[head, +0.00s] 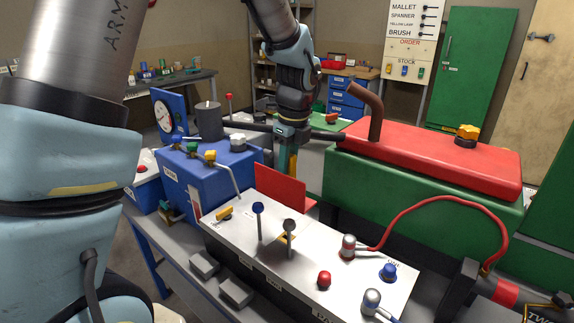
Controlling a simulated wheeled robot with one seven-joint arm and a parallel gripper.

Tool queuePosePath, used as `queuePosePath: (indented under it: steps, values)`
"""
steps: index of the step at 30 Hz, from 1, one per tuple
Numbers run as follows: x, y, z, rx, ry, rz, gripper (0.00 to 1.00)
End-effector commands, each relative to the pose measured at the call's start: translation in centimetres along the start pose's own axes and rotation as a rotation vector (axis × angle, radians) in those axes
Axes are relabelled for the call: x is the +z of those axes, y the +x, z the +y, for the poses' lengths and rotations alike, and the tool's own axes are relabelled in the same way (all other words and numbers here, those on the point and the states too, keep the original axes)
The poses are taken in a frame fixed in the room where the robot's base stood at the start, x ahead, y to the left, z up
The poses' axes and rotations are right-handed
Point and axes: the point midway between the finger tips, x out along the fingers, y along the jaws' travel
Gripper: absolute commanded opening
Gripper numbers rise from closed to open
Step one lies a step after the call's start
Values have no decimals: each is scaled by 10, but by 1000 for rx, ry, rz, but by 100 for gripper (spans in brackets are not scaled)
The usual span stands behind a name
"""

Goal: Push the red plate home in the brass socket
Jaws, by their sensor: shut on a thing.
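The red plate (283,188) stands upright at the back edge of the pale control panel, right of the blue box. My gripper (289,165) reaches down from above and is shut at the plate's upper edge; its fingertips are partly hidden behind the plate. A small brass-yellow fitting (287,239) lies on the panel in front of the plate, partly hidden by a dark-knobbed lever. I cannot tell whether it is the brass socket. The plate's lower edge is hidden behind the panel, so I cannot see whether it touches a socket.
The control panel (255,236) carries levers and knobs. A blue box (205,178) with valves stands left of the plate. A red-topped green tank (420,190) with a brown pipe (375,112) stands close on the right. A red hose (428,198) arches over the panel's right end.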

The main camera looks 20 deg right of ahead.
Motion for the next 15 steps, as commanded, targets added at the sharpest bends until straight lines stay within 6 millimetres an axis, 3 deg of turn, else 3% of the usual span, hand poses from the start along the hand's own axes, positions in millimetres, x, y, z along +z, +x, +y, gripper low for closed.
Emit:
queuePosePath:
  steps: [15]
  values:
    - [-6,53,0,0,0,0,0]
